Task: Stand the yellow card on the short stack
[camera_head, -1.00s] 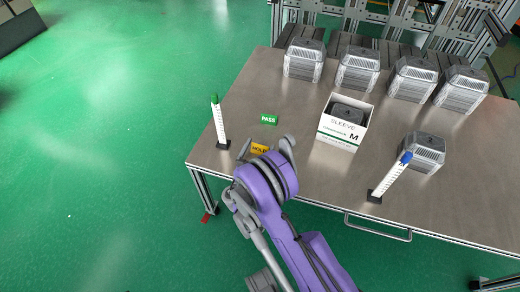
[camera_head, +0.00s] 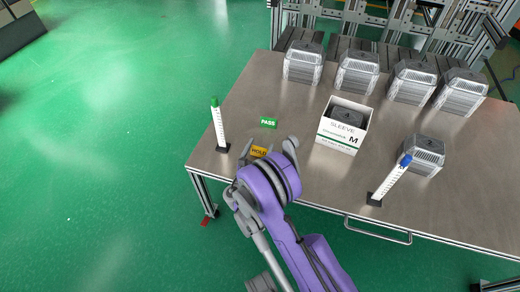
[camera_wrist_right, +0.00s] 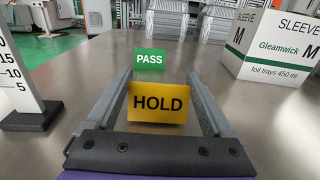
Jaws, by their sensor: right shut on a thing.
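The yellow card (camera_wrist_right: 158,103), marked HOLD, is upright between the fingers of my right gripper (camera_wrist_right: 160,98) in the wrist view. That gripper is shut on it, low over the near left part of the table. The card also shows in the head view (camera_head: 259,152), partly hidden by the gripper (camera_head: 268,152). I cannot tell whether its lower edge touches the table. A grey foil tray stack (camera_head: 423,158) stands at the right front and looks lower than the stacks in the back row. My left gripper is not in view.
A green PASS card (camera_head: 268,123) stands just beyond the yellow one. A green-topped scale post (camera_head: 219,125) is left, a blue-topped one (camera_head: 388,184) front right before the low stack. A white sleeve box (camera_head: 338,134) holds trays. Several stacks (camera_head: 357,72) line the back.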

